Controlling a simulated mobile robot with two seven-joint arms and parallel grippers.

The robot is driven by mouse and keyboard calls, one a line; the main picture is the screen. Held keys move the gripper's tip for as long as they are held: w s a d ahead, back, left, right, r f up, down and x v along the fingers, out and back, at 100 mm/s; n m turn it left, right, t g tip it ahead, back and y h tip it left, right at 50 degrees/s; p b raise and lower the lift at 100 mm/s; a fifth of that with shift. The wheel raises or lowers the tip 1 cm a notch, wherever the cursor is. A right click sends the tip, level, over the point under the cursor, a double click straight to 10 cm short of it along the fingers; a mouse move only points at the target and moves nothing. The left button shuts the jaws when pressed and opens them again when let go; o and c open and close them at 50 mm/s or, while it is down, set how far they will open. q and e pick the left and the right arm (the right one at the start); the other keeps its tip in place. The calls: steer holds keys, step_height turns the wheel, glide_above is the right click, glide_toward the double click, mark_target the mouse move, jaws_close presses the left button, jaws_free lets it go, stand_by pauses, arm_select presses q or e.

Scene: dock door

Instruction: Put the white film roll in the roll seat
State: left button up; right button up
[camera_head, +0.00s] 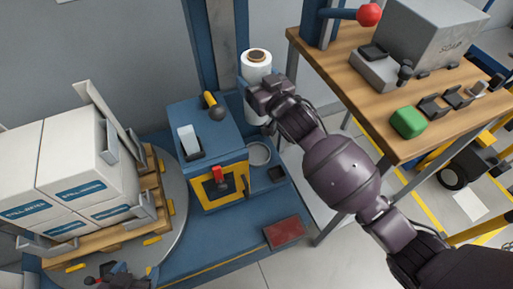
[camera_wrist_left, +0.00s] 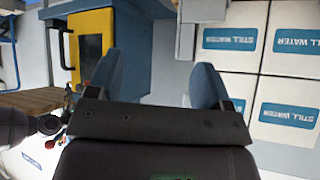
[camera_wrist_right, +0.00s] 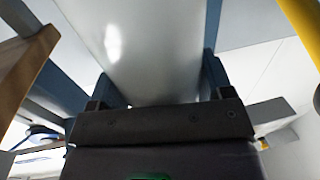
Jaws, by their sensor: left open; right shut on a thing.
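The white film roll (camera_head: 256,68) stands upright in the air in front of the blue mast, its brown core end facing up. My right gripper (camera_head: 255,92) is shut on it and hides part of its side. In the right wrist view the white roll (camera_wrist_right: 150,45) fills the space between the fingers (camera_wrist_right: 157,85). The roll seat (camera_head: 259,153), a pale round ring on the blue machine base, lies below the roll with a gap between them. My left gripper (camera_head: 118,277) is at the bottom left by the turntable; its blue fingers (camera_wrist_left: 157,88) are open and empty.
The blue machine cabinet (camera_head: 208,135) with a yellow-framed window stands just left of the seat. White water cartons (camera_head: 75,165) sit on a pallet on the turntable (camera_head: 178,215). A wooden bench (camera_head: 350,75) with a green object (camera_head: 408,122) stands at right.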

mark_target(256, 116)
step_height(256, 116, down, 7)
steer(key=shift+f+b, duration=0.1)
steer(key=shift+b, duration=1.05)
step_height(256, 116, down, 6)
steer(key=shift+b, duration=1.1)
steer(key=shift+f, duration=0.45)
step_height(256, 116, down, 6)
steer(key=b, duration=0.3)
steer(key=shift+r, duration=0.1)
arm_select(q)
steer(key=shift+w+d+f+m+t+h, duration=0.3)
steer(key=shift+w+d+f+m+t, duration=0.1)
steer(key=shift+w+d+f+m, duration=0.45)
arm_select(e)
steer(key=o, duration=1.3)
